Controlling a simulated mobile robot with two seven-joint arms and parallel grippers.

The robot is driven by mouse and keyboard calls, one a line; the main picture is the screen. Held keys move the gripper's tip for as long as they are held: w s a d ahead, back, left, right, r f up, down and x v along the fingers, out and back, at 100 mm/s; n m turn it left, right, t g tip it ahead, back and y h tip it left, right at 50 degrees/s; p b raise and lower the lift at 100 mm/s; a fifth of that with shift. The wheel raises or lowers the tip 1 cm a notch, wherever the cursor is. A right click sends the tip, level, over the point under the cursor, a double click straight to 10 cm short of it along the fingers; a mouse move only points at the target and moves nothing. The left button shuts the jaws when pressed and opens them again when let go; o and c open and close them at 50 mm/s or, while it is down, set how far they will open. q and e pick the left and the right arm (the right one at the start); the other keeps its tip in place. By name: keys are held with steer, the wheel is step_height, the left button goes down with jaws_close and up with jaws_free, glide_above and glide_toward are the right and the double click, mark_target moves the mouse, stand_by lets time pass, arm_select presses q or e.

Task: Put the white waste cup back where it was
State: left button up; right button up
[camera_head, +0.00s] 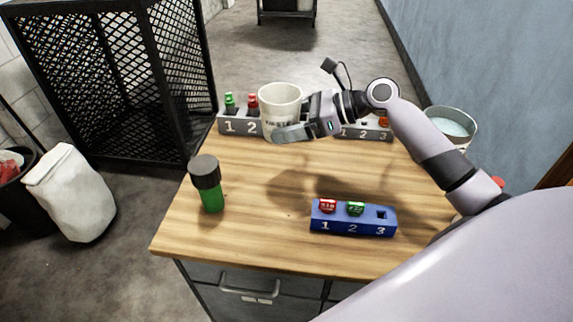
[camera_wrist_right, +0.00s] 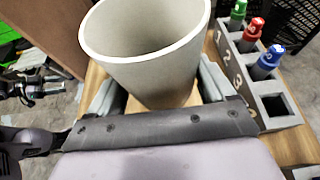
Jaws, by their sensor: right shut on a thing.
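The white waste cup (camera_head: 281,97) is at the back of the table, in front of part of the left grey rack in the head view. It looks upright, and its lettering is partly covered. My right gripper (camera_head: 290,132) is shut on the cup. In the right wrist view the cup (camera_wrist_right: 150,55) sits between the two fingers, with its open rim facing up and no contents visible. I cannot tell whether its base touches the table. My left gripper is not in view.
The left grey rack (camera_head: 232,127) holds markers; another grey rack (camera_head: 366,134) stands right. A blue block (camera_head: 352,227) holds red and green pieces, slot 3 empty. A green jar (camera_head: 210,190) stands left. A metal bucket (camera_head: 450,124) is beyond the right edge. The table's middle is clear.

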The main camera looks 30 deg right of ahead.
mark_target(288, 176)
step_height(288, 176, down, 12)
steer(key=shift+f+b, duration=0.1)
steer(key=shift+b, duration=0.5)
steer(key=shift+f, duration=0.15)
steer(key=o, duration=1.1)
steer(key=shift+d+r+p, duration=0.2)
steer(key=shift+r+p, duration=0.1)
steer(key=shift+r, duration=0.1)
steer(key=p+v, duration=0.2)
steer(key=v, duration=0.4)
steer(key=shift+f+p, duration=0.15)
steer(key=shift+p, duration=0.15)
steer(key=shift+s+d+r, duration=0.25)
steer(key=shift+s+d, duration=0.1)
